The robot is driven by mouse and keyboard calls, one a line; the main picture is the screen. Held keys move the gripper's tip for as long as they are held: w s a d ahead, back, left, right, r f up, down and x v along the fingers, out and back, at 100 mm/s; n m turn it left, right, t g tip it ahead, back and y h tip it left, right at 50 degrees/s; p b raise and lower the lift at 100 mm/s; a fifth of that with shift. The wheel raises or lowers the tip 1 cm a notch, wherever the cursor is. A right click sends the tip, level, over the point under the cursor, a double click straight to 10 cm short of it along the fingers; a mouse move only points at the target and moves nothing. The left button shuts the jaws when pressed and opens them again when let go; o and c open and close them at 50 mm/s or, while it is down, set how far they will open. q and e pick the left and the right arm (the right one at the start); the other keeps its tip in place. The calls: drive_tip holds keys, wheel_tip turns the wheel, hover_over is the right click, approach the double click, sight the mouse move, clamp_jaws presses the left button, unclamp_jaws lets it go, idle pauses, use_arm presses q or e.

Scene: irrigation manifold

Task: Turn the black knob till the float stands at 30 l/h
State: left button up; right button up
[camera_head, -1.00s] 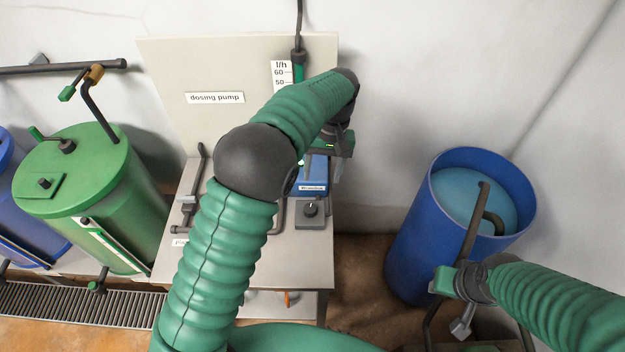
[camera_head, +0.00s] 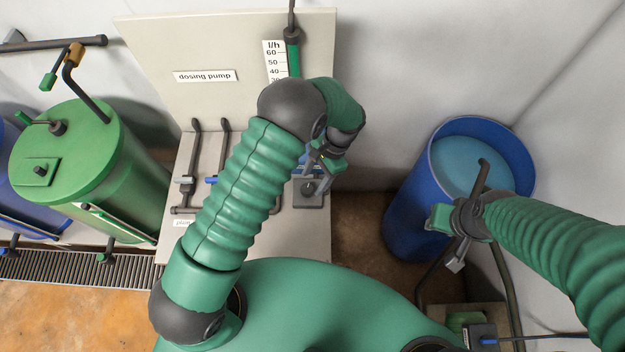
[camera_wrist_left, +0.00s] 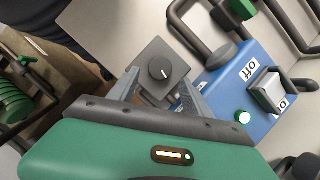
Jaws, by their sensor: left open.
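The black knob (camera_wrist_left: 160,68) sits on a dark grey square block and has a white pointer mark. It also shows in the head view (camera_head: 308,187). My left gripper (camera_wrist_left: 158,90) is open, its two fingers apart around the near side of the block in the wrist view; I see no grip on the knob. In the head view my left gripper (camera_head: 320,160) is just above the knob. The float cannot be made out. My right gripper (camera_head: 450,225) is by the blue barrel.
A blue box (camera_wrist_left: 235,85) with an on/off rocker switch and a lit green lamp stands beside the knob. Dark pipes (camera_head: 222,150) with valves stand on the bench to the left. An open blue barrel (camera_head: 410,215) stands at right, a green tank (camera_head: 110,180) at left.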

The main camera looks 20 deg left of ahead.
sight(308, 188)
use_arm(q)
drive_tip(key=shift+s+a+f, duration=0.3)
drive_tip(key=shift+a+f, duration=0.15)
drive_tip(key=shift+f, duration=0.1)
drive_tip(key=shift+s+a+f, duration=0.25)
drive_tip(key=shift+a+f, duration=0.2)
drive_tip(key=shift+f, duration=0.05)
drive_tip(key=shift+s+a+f, duration=0.15)
drive_tip(key=shift+s, duration=0.3)
drive_tip(key=shift+d, duration=0.4)
drive_tip(key=shift+c, duration=0.3)
drive_tip(key=shift+w+d, duration=0.3)
drive_tip(key=c, duration=0.5)
drive_tip(key=shift+f, duration=0.1)
drive_tip(key=shift+c, duration=1.1)
drive_tip(key=shift+a, duration=0.25)
drive_tip(key=c, duration=0.5)
drive_tip(key=shift+s+a, duration=0.1)
clamp_jaws()
use_arm(e)
drive_tip(key=shift+s+a+r, duration=0.25)
drive_tip(key=shift+a+r, duration=0.2)
drive_tip(key=shift+r, duration=0.2)
drive_tip(key=shift+d, duration=0.1)
